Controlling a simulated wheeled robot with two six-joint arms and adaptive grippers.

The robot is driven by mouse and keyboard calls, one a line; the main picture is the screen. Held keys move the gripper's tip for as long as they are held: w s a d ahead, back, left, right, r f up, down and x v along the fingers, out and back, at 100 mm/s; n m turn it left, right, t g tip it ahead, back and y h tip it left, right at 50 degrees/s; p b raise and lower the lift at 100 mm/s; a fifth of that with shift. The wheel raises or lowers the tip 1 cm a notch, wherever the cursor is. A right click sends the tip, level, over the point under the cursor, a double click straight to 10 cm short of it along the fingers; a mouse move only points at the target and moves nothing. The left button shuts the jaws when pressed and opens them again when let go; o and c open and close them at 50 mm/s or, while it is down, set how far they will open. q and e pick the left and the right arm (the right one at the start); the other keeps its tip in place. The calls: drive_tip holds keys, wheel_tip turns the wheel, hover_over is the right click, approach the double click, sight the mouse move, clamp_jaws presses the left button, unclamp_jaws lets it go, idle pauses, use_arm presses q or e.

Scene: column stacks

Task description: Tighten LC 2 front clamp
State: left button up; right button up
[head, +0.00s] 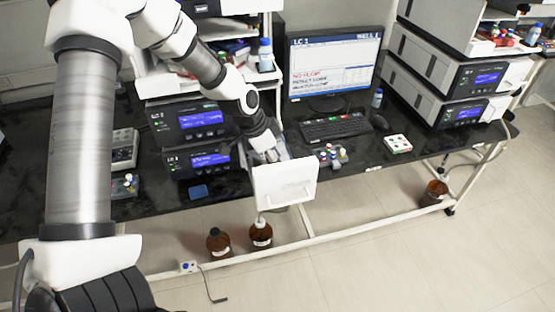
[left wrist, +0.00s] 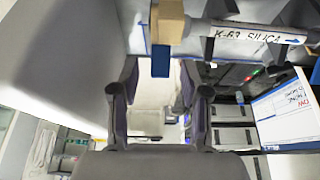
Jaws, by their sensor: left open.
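My left gripper (head: 270,150) is at the open compartment behind a white door panel (head: 285,182), in front of the instrument stack at the centre-left of the bench. Beyond the fingertips is a pale column tube (left wrist: 245,32) marked "K-69 SILICA" with a blue arrow. A tan block (left wrist: 168,22) sits around its left end, with a blue tab (left wrist: 160,62) below it, apparently the clamp. In the head view the column is hidden. The right gripper is out of view.
A monitor (head: 333,65) and keyboard (head: 335,127) stand right of the stack. A vial rack (head: 333,157) is close right of the door. Brown bottles (head: 261,234) stand below the bench edge. Another instrument stack (head: 440,85) is at the right.

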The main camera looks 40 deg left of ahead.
use_arm(q)
drive_tip(key=shift+w+f, duration=0.15)
drive_tip(key=shift+f, duration=0.2)
drive_tip(key=shift+a, duration=0.1)
drive_tip(key=shift+s+r, duration=0.1)
drive_tip(key=shift+s, duration=0.1)
clamp_jaws()
drive_tip(key=shift+w+r+p, duration=0.1)
drive_tip(key=shift+r+p, duration=0.05)
drive_tip(key=shift+p, duration=0.55)
drive_tip(key=shift+g+y, duration=0.3)
drive_tip(key=shift+g, duration=0.1)
drive_tip(key=shift+f, duration=0.3)
unclamp_jaws()
drive_tip(key=shift+w+d, duration=0.2)
drive_tip(key=shift+d, duration=0.05)
